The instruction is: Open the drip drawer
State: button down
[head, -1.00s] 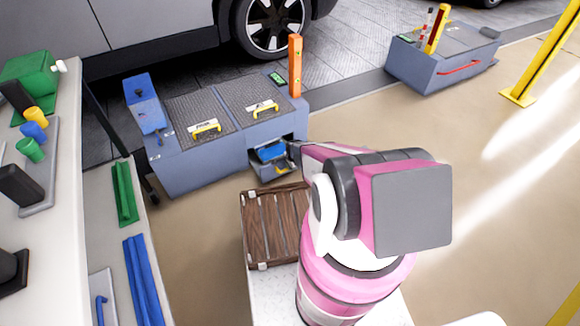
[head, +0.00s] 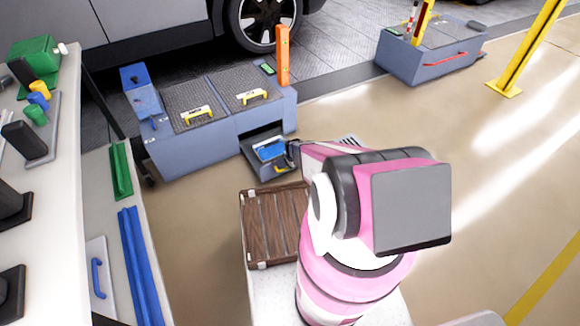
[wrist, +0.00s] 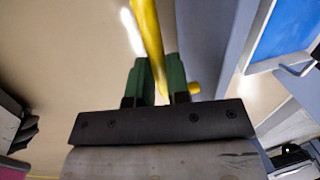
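The drip drawer (head: 264,174) stands pulled out of the front of the blue-grey cabinet (head: 190,146), low at its right end. A blue item or lining (head: 270,150) shows inside the drawer, and it also shows at the upper right of the wrist view (wrist: 285,30). My gripper (head: 290,160) is at the drawer's front, partly hidden by my arm in the head view. In the wrist view its two green fingers (wrist: 157,78) are closed around the yellow handle bar (wrist: 147,35) of the drawer.
Two yellow-handled lids (head: 197,113) and an orange post (head: 283,55) are on top of the cabinet. A brown slatted crate (head: 272,228) lies close in front of the drawer. A workbench (head: 62,215) stands at the left. The floor at the right is open.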

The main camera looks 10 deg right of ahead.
jog(key=c, duration=1.1)
grip_release()
notch_tip(320, 180, up, 11)
jog(key=s, duration=0.2)
jog(key=shift+d+f, duration=0.15)
jog(key=shift+d, duration=0.2)
jog(key=s+r+n, duration=0.4)
jog(key=s+r, duration=0.1)
jog(key=r, duration=0.6)
jog(key=s+a+r+n+g, duration=0.1)
jog(key=s+r+n, duration=0.4)
jog(key=r, duration=0.6)
jog(key=s+a+r+n+g, duration=0.1)
jog(key=s+r+n, duration=0.4)
jog(key=r, duration=0.6)
jog(key=shift+s+a+r+h, duration=0.2)
jog(key=shift+s+h, duration=0.2)
jog(key=shift+s, duration=0.7)
